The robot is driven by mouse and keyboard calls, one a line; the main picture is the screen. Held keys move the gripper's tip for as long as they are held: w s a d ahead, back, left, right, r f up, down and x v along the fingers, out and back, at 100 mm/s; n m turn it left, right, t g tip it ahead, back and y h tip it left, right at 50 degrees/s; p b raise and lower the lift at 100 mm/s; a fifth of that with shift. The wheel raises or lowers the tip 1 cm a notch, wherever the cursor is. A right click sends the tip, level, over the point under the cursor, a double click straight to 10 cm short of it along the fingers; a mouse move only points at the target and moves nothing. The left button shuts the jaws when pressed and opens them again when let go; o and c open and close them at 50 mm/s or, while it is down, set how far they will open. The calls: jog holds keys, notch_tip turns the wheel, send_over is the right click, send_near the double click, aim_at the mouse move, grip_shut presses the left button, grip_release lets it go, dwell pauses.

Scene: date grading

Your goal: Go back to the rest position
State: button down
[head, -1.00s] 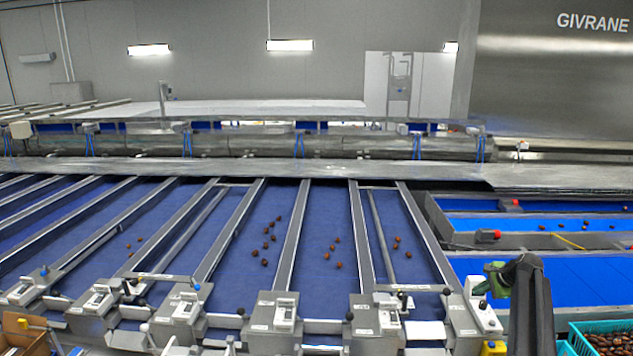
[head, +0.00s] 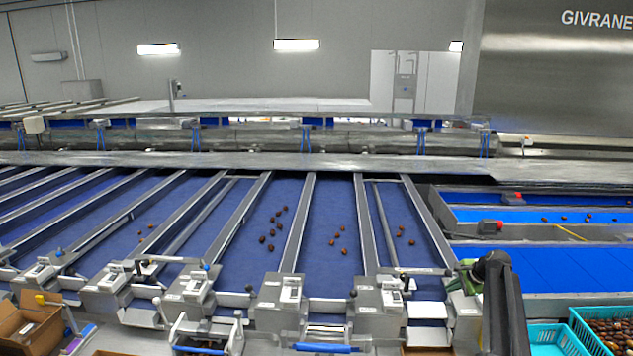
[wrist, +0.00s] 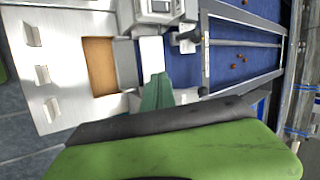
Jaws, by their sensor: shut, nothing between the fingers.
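My gripper (wrist: 160,105) shows in the wrist view as a large green part with a black edge across the bottom and a smaller green tip above it. It is shut and empty. In the head view my arm stands at the lower right, its green end (head: 468,272) beside the right end of the row of grey lane units. Part of the gripper is hidden there by my black arm link.
Blue sorting lanes (head: 328,280) carry a few scattered dates (head: 338,240). Grey units (head: 280,298) line their front. Turquoise crates stand at lower right, one holding dates (head: 612,330). A cardboard box (head: 25,325) is at lower left. In the wrist view, a metal shelf (wrist: 50,70) lies left.

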jog(key=s+a+f+n+b, duration=0.2)
jog(key=a+f+b, duration=0.5)
jog(key=a, duration=0.7)
jog(key=s+a+f+n+g+b, duration=0.1)
jog(key=s+a+f+b, duration=0.1)
jog(key=a, duration=0.3)
jog(key=s+a+f+n+g+b, duration=0.1)
jog(key=s+a+f+n+b, duration=0.1)
jog(key=s+a+f, duration=0.2)
jog(key=s+a+f+n+g+b, duration=0.1)
jog(key=s+a+f+n+b, duration=0.1)
jog(key=s+a+f+b, duration=0.1)
jog(key=shift+s+a+f, duration=0.4)
jog(key=shift+a+f, duration=0.2)
jog(key=shift+a, duration=0.1)
jog(key=shift+s+a+f, duration=0.4)
jog(key=shift+a+f, duration=0.15)
jog(key=shift+a, duration=0.1)
jog(key=s+a+f+n+g+b, duration=0.2)
jog(key=s+a+f+n+b, duration=0.25)
jog(key=s, duration=0.55)
jog(key=s+d+n+g+h+p, duration=0.1)
jog(key=s+d+n+h, duration=0.1)
jog(key=s+n, duration=0.3)
jog(key=s+d, duration=0.1)
jog(key=s, duration=0.3)
jog(key=shift+s+f+g+h, duration=0.15)
jog(key=shift+g+h, duration=0.15)
